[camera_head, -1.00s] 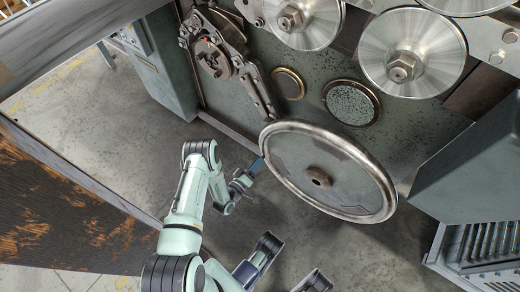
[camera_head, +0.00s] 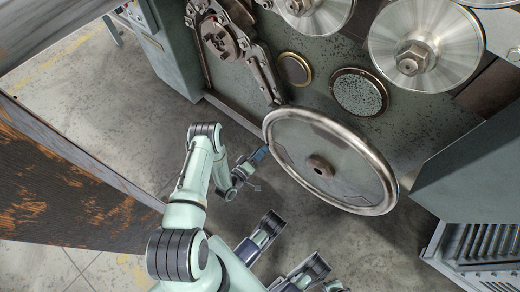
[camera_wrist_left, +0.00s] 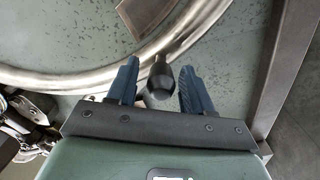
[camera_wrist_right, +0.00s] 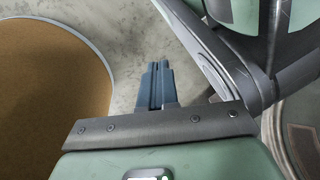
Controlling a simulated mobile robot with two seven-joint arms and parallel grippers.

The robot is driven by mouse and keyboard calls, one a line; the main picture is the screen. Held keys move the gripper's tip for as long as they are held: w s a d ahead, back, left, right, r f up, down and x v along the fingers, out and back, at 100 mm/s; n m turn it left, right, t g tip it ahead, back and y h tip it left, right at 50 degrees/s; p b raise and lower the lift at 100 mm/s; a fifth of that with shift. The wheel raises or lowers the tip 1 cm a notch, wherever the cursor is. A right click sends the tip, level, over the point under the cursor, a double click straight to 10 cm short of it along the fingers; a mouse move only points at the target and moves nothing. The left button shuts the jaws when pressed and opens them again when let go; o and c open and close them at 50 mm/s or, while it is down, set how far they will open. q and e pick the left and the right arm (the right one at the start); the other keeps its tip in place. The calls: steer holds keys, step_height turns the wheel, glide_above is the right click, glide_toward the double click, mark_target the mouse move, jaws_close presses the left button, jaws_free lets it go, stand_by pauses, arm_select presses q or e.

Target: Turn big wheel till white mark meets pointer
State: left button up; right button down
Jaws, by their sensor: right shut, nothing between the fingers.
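The big wheel (camera_head: 290,150) is a grey-green disc with a bright metal rim and a brown hub, low on the machine front. My left gripper (camera_head: 262,153) is at the wheel's left edge in the head view. In the left wrist view, my left gripper (camera_wrist_left: 157,82) is open, with a dark rounded knob (camera_wrist_left: 160,80) showing between its fingers; I cannot tell whether they touch it. The wheel's rim (camera_wrist_left: 205,15) curves behind. My right gripper (camera_wrist_right: 157,85) is shut and empty, away from the wheel. I cannot make out the white mark or the pointer.
Shiny rollers (camera_head: 455,50) and a dark linkage (camera_head: 228,40) are above the wheel. A grey-green cabinet (camera_head: 465,165) stands close on its right. A rusty brown panel (camera_head: 60,190) is at left. A brown round surface (camera_wrist_right: 45,75) lies left of my right gripper. Bare floor lies between.

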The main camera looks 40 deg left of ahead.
arm_select(q)
steer(key=s+d+p, duration=0.1)
steer(key=s+p, duration=0.2)
steer(key=s, duration=1)
steer(key=shift+s+d+p, duration=0.2)
steer(key=shift+d+p, duration=0.05)
steer(key=shift+p, duration=0.1)
arm_select(e)
steer(key=w+a+r+t, duration=0.1)
steer(key=w+r+t, duration=0.1)
steer(key=w+r, duration=0.4)
steer(key=shift+w+r+t, duration=0.15)
steer(key=shift+w+t, duration=0.15)
steer(key=shift+w, duration=0.25)
